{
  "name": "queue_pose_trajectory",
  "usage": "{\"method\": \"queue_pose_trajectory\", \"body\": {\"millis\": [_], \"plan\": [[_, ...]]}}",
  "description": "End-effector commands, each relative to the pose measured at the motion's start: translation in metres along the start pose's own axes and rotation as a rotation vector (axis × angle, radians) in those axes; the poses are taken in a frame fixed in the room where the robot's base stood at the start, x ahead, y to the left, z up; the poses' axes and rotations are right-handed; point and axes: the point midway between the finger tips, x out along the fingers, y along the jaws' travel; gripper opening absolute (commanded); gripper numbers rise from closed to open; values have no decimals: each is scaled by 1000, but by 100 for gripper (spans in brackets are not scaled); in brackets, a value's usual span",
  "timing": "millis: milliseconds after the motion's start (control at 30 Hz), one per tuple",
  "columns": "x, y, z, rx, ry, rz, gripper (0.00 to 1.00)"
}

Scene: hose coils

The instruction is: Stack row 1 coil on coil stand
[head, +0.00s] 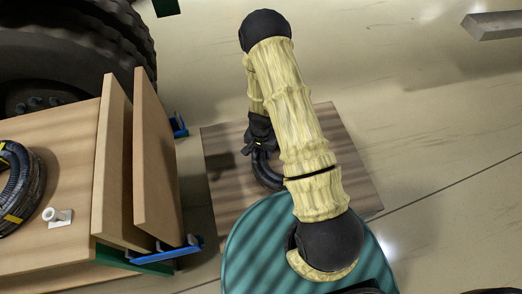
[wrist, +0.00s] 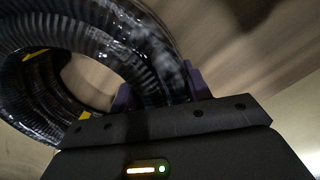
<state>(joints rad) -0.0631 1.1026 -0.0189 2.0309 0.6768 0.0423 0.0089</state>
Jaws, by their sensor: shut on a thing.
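My gripper (head: 259,146) is at the end of the arm, over a low brown wooden platform (head: 345,140), which looks like the coil stand. It is shut on a black ribbed hose coil (head: 264,174). In the wrist view the coil (wrist: 145,45) fills the upper left, with yellow bands, and its rim passes between the purple fingers of my gripper (wrist: 158,88). In the head view my arm hides much of the coil and platform. A dark shadow lies on the platform left of the coil; whether the coil touches the platform cannot be told.
A wooden table (head: 60,125) at left carries another black coil (head: 18,190) with yellow bands and a small white fitting (head: 57,216). Two upright boards (head: 155,160) with blue brackets (head: 165,251) stand at its right edge. A large tyre (head: 75,45) is behind. Floor at right is open.

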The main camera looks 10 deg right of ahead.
Motion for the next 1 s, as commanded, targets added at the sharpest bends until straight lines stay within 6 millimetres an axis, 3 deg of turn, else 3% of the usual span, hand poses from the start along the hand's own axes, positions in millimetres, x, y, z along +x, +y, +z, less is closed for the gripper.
{"method": "queue_pose_trajectory", "body": {"millis": [933, 967, 1000], "plan": [[5, 0, -1, 0, 2, -1, 0], [5, 0, -1, 0, 2, -1, 50], [5, 0, -1, 0, 2, -1, 58]]}}
